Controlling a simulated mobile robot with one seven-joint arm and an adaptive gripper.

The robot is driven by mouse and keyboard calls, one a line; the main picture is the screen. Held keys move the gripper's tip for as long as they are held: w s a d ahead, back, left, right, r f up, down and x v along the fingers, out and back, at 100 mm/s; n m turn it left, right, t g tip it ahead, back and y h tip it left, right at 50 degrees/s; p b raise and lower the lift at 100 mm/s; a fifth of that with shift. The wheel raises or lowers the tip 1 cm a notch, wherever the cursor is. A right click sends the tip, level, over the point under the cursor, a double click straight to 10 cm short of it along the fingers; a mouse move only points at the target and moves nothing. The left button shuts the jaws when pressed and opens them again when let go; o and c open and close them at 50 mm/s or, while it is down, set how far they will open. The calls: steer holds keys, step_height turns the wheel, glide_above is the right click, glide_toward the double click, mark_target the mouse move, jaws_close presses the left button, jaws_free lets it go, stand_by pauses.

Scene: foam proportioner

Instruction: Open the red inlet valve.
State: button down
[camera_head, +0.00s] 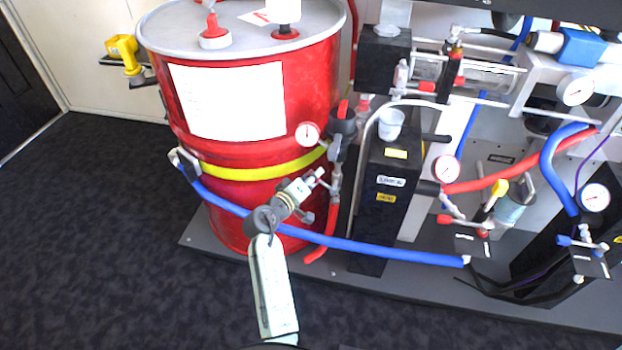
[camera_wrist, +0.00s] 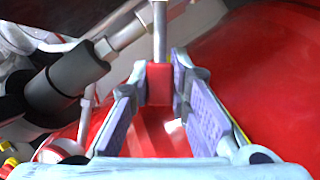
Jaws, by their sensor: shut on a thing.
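In the wrist view, a small red valve handle (camera_wrist: 158,85) sits between my fingertips, at the lower end of a bright metal stem (camera_wrist: 160,30). My gripper (camera_wrist: 161,80) is shut on this handle, with one purple-padded finger on each side. In the head view, my gripper (camera_head: 316,182) is in front of the red drum, beside the vertical piping and red hose (camera_head: 331,218) at the drum's right side. The handle cannot be made out clearly there. How far it is turned cannot be told.
The large red drum (camera_head: 230,160) with a yellow band stands close behind my gripper. A blue hose (camera_head: 390,254) runs low across the front. A gauge (camera_head: 307,133) and a black cylinder (camera_wrist: 78,70) are close by. Open dark carpet (camera_head: 90,250) lies to the left.

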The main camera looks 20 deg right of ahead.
steer(key=shift+s+d+r+m+y+p, duration=0.25)
steer(key=shift+r+m+y, duration=0.1)
steer(key=shift+r+m, duration=0.15)
steer(key=shift+s+d+r+m+y+p, duration=0.1)
steer(key=shift+d+r+m+y+p, duration=0.2)
steer(key=shift+m, duration=0.3)
steer(key=shift+s+d+r+m+y+p, duration=0.4)
steer(key=shift+d+r+m+y+p, duration=0.2)
steer(key=shift+m, duration=0.3)
steer(key=shift+s+d+r+m+t+y+p, duration=0.15)
steer(key=shift+s+d+m+t+y+p, duration=0.3)
steer(key=shift+m, duration=0.35)
steer(key=shift+s+d+m+t+y, duration=0.25)
steer(key=shift+d+m+y, duration=0.15)
steer(key=shift+d+m, duration=0.15)
steer(key=c, duration=1.5)
jaws_free()
